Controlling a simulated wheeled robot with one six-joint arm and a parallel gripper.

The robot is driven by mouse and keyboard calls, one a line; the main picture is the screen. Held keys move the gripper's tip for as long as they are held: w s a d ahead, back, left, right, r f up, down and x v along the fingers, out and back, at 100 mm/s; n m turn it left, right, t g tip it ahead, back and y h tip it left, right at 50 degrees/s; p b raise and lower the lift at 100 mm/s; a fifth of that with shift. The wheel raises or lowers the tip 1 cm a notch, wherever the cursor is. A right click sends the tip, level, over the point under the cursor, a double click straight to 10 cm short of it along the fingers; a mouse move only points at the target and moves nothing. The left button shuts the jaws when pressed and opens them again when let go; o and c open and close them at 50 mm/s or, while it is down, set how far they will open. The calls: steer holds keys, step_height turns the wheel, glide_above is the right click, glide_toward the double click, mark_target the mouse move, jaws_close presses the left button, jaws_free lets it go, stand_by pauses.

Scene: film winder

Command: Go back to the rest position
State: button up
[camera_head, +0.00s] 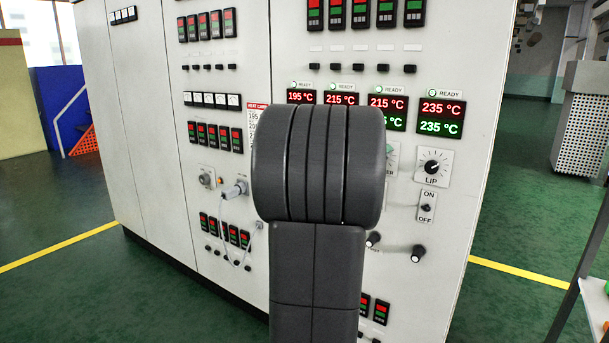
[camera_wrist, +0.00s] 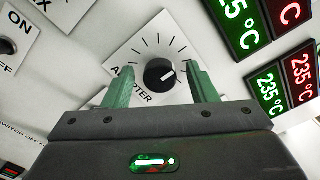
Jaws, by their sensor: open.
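My gripper (camera_wrist: 160,88) shows in the wrist view with its two green fingers apart. A black dial knob (camera_wrist: 160,73) on a white plate lies between the fingers in that picture; whether they are level with it in depth I cannot tell. The plate's label is partly hidden and reads "…PTER". In the head view my dark arm stands in front of the control cabinet and hides my gripper and most of this knob.
The white control cabinet (camera_head: 130,120) fills the middle of the head view. Temperature displays (camera_head: 440,118) read 235 °C. A LIP knob (camera_head: 432,167) and an ON/OFF switch (camera_head: 426,206) sit right of my arm. A perforated grey stand (camera_head: 590,125) is at far right. Green floor (camera_head: 70,290) is open at left.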

steer(key=shift+n+p, duration=5.6)
steer(key=shift+n, duration=5)
